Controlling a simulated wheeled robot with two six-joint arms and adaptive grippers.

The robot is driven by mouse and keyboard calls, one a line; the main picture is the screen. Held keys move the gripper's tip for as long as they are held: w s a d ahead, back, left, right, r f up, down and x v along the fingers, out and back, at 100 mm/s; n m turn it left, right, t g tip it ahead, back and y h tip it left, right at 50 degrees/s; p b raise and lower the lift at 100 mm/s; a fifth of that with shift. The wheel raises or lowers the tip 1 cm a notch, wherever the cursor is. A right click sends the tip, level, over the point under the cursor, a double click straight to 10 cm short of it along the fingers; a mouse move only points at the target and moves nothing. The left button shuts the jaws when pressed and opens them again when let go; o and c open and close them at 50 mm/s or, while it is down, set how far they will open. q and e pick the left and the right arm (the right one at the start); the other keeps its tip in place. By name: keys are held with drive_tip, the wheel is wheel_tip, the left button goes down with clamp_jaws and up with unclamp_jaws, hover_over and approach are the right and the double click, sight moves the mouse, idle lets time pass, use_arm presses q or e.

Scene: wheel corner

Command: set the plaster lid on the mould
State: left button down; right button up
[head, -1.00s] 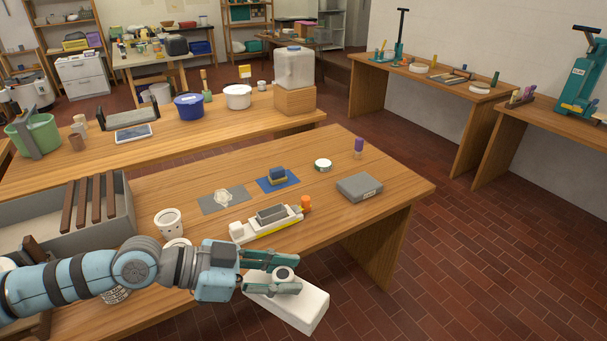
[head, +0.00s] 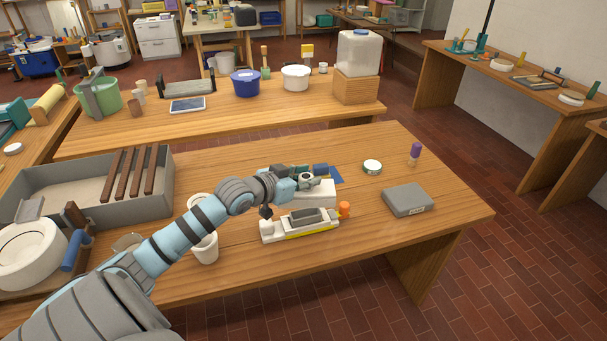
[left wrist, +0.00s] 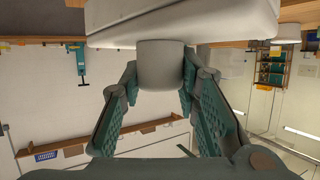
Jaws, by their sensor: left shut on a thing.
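The plaster lid (head: 320,194) is a white block with a round grey-white knob. My left gripper (head: 304,181) is shut on that knob; the left wrist view shows the fingers (left wrist: 160,88) on both sides of the knob (left wrist: 165,66), with the lid (left wrist: 180,24) beyond it. The lid is over the work table, just behind a long white piece with a grey rectangular part and yellow strip (head: 300,226). This piece may be the mould, but I cannot tell for sure. I cannot tell the gap below the lid. My right gripper is not in view.
An orange-capped item (head: 344,210) stands close to the white piece. The front right table top is clear.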

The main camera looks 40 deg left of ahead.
use_arm(q)
drive_tip(key=w+a+f+n+y+b, duration=0.1)
drive_tip(key=w+f, duration=0.1)
drive_tip(key=f, duration=0.3)
drive_tip(key=w+a+f+n+y+b, duration=0.1)
drive_tip(key=w+a+f+n+y, duration=0.1)
drive_tip(key=f, duration=0.3)
drive_tip(key=shift+w+a+f+y, duration=0.25)
drive_tip(key=shift+w+a+y, duration=0.05)
drive_tip(key=shift+w, duration=0.2)
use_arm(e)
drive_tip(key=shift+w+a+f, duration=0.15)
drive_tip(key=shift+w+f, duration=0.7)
use_arm(q)
drive_tip(key=shift+f+b, duration=1.3)
drive_tip(key=shift+f, duration=0.65)
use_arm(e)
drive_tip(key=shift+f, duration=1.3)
use_arm(q)
drive_tip(key=c, duration=1.2)
unclamp_jaws()
drive_tip(key=shift+o, duration=0.4)
